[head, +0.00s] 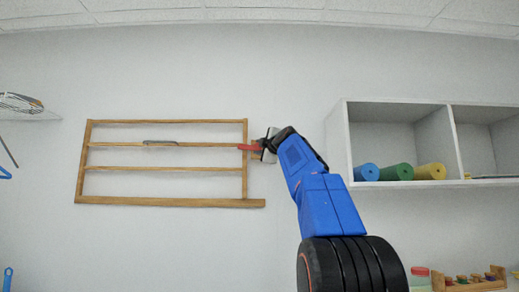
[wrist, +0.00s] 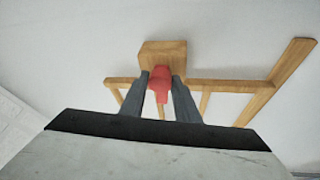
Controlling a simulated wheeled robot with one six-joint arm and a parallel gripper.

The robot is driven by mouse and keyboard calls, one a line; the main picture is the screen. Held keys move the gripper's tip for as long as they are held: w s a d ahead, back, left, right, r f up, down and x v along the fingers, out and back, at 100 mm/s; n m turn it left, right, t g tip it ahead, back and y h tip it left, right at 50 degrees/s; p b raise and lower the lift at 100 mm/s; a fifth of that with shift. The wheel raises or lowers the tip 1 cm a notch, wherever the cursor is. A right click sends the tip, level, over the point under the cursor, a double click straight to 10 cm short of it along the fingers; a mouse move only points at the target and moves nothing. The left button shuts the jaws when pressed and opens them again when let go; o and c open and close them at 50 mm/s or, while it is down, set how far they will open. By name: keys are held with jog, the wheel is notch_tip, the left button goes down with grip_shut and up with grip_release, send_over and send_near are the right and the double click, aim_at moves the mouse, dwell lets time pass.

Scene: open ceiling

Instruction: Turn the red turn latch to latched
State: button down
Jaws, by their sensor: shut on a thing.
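The red turn latch (head: 246,147) is at the right upright of a wooden wall frame (head: 165,203). In the head view it points left across the upright, about level. In the wrist view the latch (wrist: 160,80) sits between the two grey fingers of my gripper (wrist: 160,95), in front of a wooden block (wrist: 162,50). My gripper (head: 265,148) is shut on the latch, coming from the right. Part of the latch and its mount are hidden by the gripper in the head view.
A grey handle-like piece (head: 160,142) lies along the frame's second rail. A white wall shelf (head: 345,150) with rolled mats (head: 398,172) is to the right. The wall below the frame is clear.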

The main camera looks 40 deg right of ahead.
jog(key=shift+f+n, duration=0.15)
jog(key=shift+n, duration=0.45)
jog(key=shift+w, duration=0.1)
jog(key=c, duration=1.4)
grip_release()
jog(key=shift+o, duration=0.2)
jog(key=r+v, duration=0.1)
jog(key=v, duration=1.6)
jog(key=shift+s, duration=0.3)
jog(key=shift+f, duration=0.1)
